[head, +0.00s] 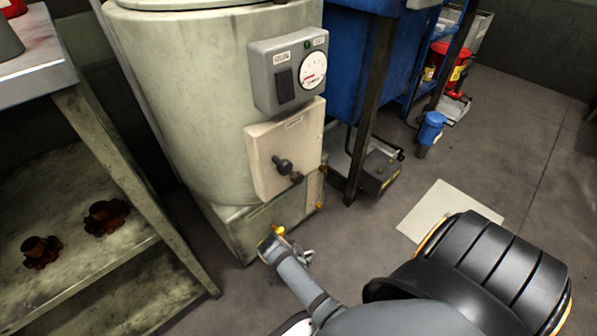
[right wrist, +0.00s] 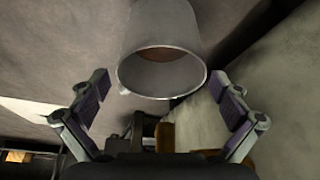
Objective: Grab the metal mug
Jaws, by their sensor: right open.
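The metal mug (right wrist: 160,35) is a plain grey cylinder at the top middle of the right wrist view. Its open mouth faces the camera, and brownish colour shows inside. My right gripper (right wrist: 161,84) is open, with one finger on each side of the mug's mouth and a gap to both. The mug's body lies beyond the fingertips. In the head view my right gripper (head: 288,254) is low by the base of the pale machine, and I cannot clearly make out the mug there. My left gripper is not in view.
The pale cylindrical machine (head: 185,90) with a gauge box (head: 288,70) stands close by. A metal shelf (head: 90,215) with rusty parts is at left. A blue bin (head: 350,50) and a grey box (head: 378,170) are behind. Grey floor is open at right, with a pale sheet (head: 440,203).

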